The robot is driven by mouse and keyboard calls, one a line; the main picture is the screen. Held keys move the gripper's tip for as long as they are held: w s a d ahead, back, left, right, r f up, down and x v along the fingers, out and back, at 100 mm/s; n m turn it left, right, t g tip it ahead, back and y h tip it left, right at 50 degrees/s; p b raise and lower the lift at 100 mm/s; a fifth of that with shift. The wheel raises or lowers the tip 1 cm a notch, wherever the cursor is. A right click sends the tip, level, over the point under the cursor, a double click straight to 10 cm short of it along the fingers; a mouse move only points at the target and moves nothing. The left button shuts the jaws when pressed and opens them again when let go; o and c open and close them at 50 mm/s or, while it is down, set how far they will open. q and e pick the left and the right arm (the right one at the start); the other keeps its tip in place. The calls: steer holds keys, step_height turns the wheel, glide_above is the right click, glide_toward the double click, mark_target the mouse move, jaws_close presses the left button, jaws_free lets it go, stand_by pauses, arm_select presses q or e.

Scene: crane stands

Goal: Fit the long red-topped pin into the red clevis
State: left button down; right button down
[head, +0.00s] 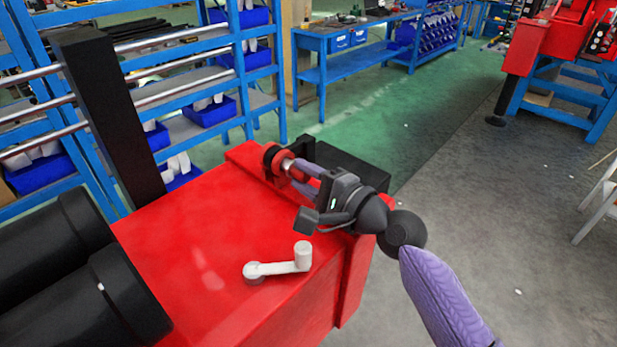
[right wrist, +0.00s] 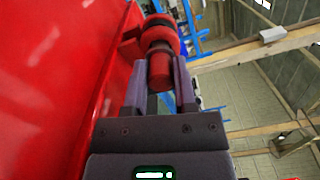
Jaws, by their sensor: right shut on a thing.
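The red clevis (head: 272,158) sits at the far edge of the red machine top, and it shows as a red ringed part at the top of the right wrist view (right wrist: 158,34). My right gripper (head: 297,172) is shut on the red-topped pin, whose red head (right wrist: 160,70) shows between the two purple fingers. The pin points at the clevis, and a short bit of grey metal (head: 287,164) shows between them. The fingers and clevis hide the rest of the shaft, so I cannot tell how deep it sits. My left gripper is not in view.
A white crank handle (head: 280,263) lies on the red machine top (head: 200,240) in front of my right gripper. Black cylinders (head: 85,265) and a black post (head: 108,110) stand at left. Blue shelving is behind.

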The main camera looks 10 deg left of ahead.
steer(key=shift+w+a, duration=0.3)
steer(key=shift+a, duration=0.05)
steer(key=shift+w+a, duration=0.15)
steer(key=shift+a, duration=0.05)
steer(key=shift+c, duration=1.7)
jaws_free()
steer(key=shift+p+v, duration=0.5)
steer(key=shift+v, duration=1.95)
steer(key=shift+d, duration=0.1)
